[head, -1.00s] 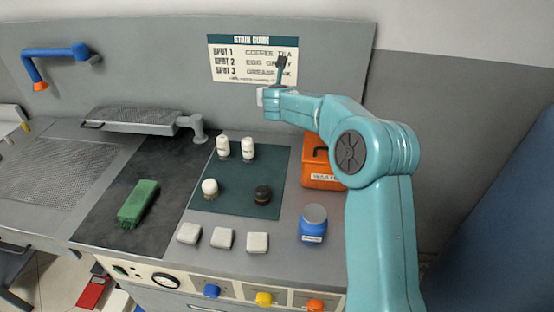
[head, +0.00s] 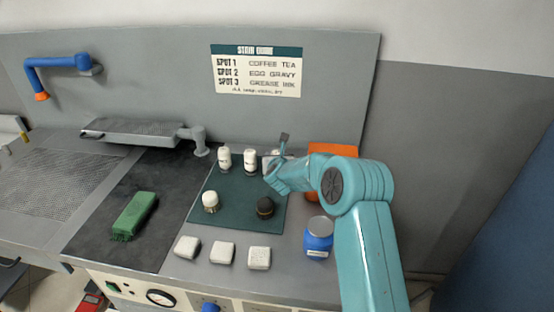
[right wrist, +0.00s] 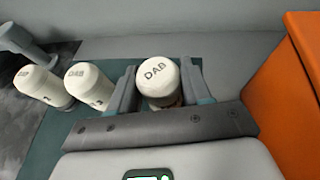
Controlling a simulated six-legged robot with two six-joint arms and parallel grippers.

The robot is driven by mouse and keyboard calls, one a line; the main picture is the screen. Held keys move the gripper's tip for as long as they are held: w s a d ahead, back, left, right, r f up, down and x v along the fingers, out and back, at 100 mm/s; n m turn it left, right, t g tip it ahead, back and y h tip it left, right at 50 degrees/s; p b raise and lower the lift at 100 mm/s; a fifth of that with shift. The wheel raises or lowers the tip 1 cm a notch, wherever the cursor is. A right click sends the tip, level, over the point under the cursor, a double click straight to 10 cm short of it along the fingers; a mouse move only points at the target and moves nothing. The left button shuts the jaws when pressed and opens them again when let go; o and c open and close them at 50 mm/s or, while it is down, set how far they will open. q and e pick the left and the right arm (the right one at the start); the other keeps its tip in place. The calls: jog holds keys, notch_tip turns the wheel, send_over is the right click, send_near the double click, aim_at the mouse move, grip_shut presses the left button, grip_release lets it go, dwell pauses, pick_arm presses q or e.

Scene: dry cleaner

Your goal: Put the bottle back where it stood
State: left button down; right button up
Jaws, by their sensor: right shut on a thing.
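The bottle (right wrist: 158,82), cream with a cap marked DAB, is between the two fingers of my right gripper (right wrist: 160,88) in the right wrist view. In the head view my right gripper (head: 272,166) is low at the back right of the dark green mat (head: 236,188), and the bottle (head: 267,159) is partly hidden by it. I cannot tell whether its base touches the mat. Two similar white bottles stand in a row to its left, the nearer one (head: 250,162) and the farther one (head: 224,159). My left gripper is not in view.
A white-capped bottle (head: 210,202) and a black-capped one (head: 265,208) stand at the mat's front. An orange box (head: 333,149) is right of my gripper. A blue jar (head: 318,238), several white pads (head: 222,252) and a green brush (head: 134,215) lie around.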

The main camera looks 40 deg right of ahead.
jog(key=shift+f, duration=0.25)
jog(key=shift+r, duration=0.1)
jog(key=shift+s, duration=0.1)
jog(key=o, duration=1.1)
jog(key=shift+f, duration=0.2)
jog(key=shift+o, duration=0.2)
jog(key=shift+r, duration=0.1)
